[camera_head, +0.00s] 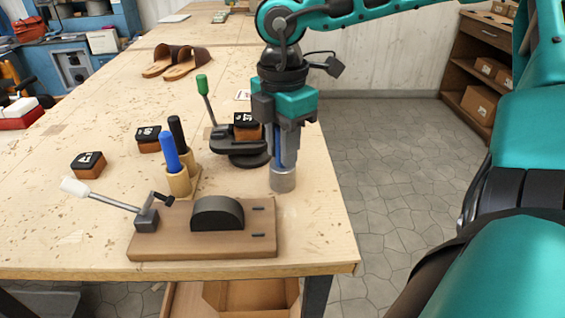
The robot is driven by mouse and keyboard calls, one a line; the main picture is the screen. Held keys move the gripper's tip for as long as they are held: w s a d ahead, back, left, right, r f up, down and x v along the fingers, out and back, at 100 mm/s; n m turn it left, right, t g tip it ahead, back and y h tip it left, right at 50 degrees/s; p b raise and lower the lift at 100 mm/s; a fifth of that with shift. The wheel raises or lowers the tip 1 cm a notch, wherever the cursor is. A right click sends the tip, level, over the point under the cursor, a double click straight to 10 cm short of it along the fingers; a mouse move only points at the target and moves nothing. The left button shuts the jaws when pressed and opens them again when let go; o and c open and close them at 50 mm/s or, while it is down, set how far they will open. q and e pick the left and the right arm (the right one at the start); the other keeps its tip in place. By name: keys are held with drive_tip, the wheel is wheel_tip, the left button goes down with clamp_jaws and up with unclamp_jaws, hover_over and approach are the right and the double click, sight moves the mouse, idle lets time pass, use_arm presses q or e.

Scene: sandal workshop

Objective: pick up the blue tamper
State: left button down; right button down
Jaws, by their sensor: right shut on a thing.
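The blue tamper (282,180) is upright near the table's right edge, with a metal cylinder at its lower end and a blue handle partly hidden by my fingers. My right gripper (285,143) comes down from above and is shut on its handle. I cannot tell whether the tamper's base touches the table. My left gripper is not in view.
A wooden holder (188,189) with blue and black handled tools stands left of the tamper. A dark round clamp (238,150) is close beside it. A lever press on a wooden base (160,246) is in front. Brown sandals (180,68) lie farther back.

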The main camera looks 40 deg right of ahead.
drive_tip(key=shift+r, duration=0.15)
wheel_tip(320, 180, up, 20)
drive_tip(key=p, duration=0.1)
idle(0.3)
drive_tip(key=c, duration=1.5)
unclamp_jaws()
drive_tip(key=shift+c, duration=0.2)
clamp_jaws()
drive_tip(key=shift+w+p, duration=0.15)
drive_tip(key=shift+p, duration=0.2)
